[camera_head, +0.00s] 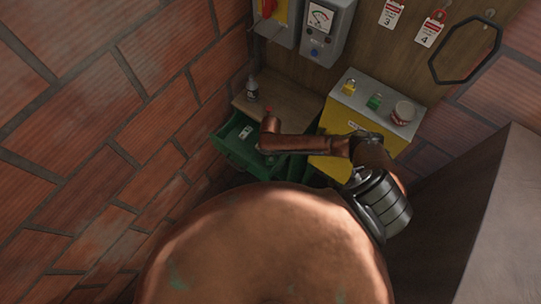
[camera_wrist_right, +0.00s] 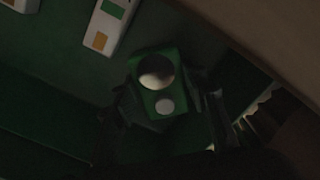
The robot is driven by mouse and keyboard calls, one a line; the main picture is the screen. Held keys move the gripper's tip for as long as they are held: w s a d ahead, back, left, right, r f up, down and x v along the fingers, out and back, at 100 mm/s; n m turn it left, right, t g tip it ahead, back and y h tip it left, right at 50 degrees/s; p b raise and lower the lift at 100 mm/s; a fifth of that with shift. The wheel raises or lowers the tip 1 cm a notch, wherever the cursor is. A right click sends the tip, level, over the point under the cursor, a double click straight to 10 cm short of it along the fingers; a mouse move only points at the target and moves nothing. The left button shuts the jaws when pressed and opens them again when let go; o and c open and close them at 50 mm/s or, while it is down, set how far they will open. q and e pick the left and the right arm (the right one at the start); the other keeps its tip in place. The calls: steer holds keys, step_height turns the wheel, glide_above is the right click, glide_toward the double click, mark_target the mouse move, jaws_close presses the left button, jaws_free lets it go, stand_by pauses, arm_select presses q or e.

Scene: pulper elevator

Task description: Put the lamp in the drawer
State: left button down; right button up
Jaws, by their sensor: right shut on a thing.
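The lamp (camera_wrist_right: 156,72) is a small green block with a round lens and a pale round spot below it. In the right wrist view my right gripper (camera_wrist_right: 165,108) is shut on it, with dark fingers at its sides. The open green drawer (camera_head: 236,155) is low by the brick wall in the head view. My right forearm crosses its right side and mostly hides the gripper and lamp there. The wrist view shows green drawer surfaces (camera_wrist_right: 45,60) around the lamp; I cannot tell whether the lamp touches them. My left gripper is not in view.
A white item with a green label (camera_head: 246,132) lies in the drawer. A bottle (camera_head: 252,88) stands on the wooden top. Grey control boxes (camera_head: 323,28) hang behind. A large dark block (camera_head: 475,215) is at right.

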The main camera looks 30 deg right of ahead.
steer(key=o, duration=1.3)
steer(key=shift+r, duration=0.1)
step_height(320, 180, up, 12)
steer(key=shift+r, duration=0.1)
